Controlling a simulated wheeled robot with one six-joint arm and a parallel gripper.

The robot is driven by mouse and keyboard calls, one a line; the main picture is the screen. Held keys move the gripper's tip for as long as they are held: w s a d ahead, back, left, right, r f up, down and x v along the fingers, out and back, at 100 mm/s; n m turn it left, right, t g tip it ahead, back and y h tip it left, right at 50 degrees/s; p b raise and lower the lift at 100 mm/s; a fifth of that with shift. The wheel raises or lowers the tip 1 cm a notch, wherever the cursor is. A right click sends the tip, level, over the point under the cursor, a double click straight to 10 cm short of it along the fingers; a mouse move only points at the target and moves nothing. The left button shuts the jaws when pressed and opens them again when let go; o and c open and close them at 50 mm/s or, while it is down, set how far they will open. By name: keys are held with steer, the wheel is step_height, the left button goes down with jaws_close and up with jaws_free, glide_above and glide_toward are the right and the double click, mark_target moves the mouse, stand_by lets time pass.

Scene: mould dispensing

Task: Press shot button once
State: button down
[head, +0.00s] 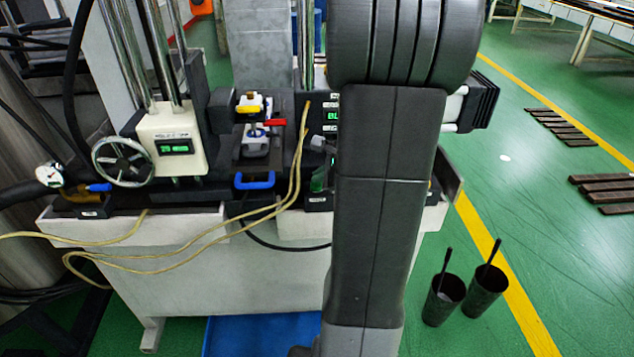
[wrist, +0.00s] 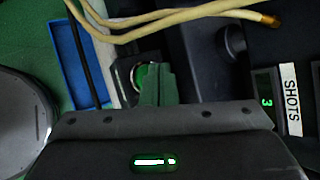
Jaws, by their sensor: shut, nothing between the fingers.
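My gripper (wrist: 158,72) points at the machine in the wrist view, its greenish fingers together and empty. A round button with a pale ring (wrist: 138,74) sits on a dark box just left of the fingertips and is partly covered by them. I cannot tell whether the fingers touch it. A green display (wrist: 266,103) reading 3 stands at the right beside a white SHOTS label (wrist: 291,100). In the head view, my arm covers much of the panel, and part of a green display (head: 331,115) shows beside it.
A yellow hose (head: 299,160) hangs across the machine front and passes above my fingers in the wrist view. A dark knob (wrist: 232,42) stands right of them. A handwheel (head: 122,162) is at the left. Two black cups (head: 443,300) stand on the green floor at the right.

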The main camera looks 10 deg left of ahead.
mark_target(320, 186)
step_height(320, 186, up, 6)
steer(key=p, duration=0.4)
steer(key=shift+f+p, duration=0.15)
steer(key=shift+p, duration=0.15)
steer(key=shift+f, duration=0.15)
